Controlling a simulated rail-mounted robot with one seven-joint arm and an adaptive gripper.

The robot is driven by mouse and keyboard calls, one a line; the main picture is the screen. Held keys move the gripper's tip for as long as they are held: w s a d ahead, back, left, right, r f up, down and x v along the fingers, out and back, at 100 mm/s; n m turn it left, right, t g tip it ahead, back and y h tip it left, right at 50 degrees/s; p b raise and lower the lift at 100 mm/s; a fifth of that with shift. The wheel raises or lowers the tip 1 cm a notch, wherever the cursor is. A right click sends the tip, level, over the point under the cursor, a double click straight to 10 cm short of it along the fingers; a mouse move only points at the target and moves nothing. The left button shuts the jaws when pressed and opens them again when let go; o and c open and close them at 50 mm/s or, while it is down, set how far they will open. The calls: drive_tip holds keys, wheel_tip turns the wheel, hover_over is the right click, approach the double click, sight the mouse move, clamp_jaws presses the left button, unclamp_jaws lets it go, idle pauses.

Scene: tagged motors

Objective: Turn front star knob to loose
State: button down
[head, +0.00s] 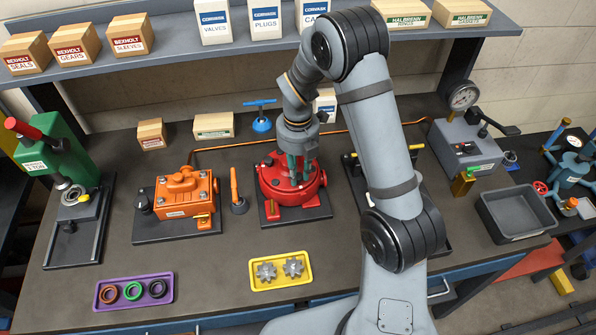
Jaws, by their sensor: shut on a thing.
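A round red housing (273,187) stands on a dark base plate at the middle of the bench. My gripper (299,180) points down over its top, with the fingers low against it. The gripper is shut on a part at the top of the red housing, taken to be the front star knob. The fingers and wrist hide that part, so its shape and turn angle cannot be made out. A red tab (309,196) and another red tab (271,210) show at the front of the housing.
An orange gearbox (184,193) and an orange-handled tool (236,190) stand left of the housing. A yellow tray (261,286) with two gears lies in front. A blue-handled tool (261,123) stands behind. My arm covers much of the black-based device at right.

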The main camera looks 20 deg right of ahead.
drive_tip(key=shift+s+f, duration=0.2)
drive_tip(key=shift+s, duration=0.15)
drive_tip(key=c, duration=2)
unclamp_jaws()
drive_tip(key=shift+o, duration=0.9)
drive_tip(key=shift+w+r, duration=0.1)
drive_tip(key=shift+w, duration=0.1)
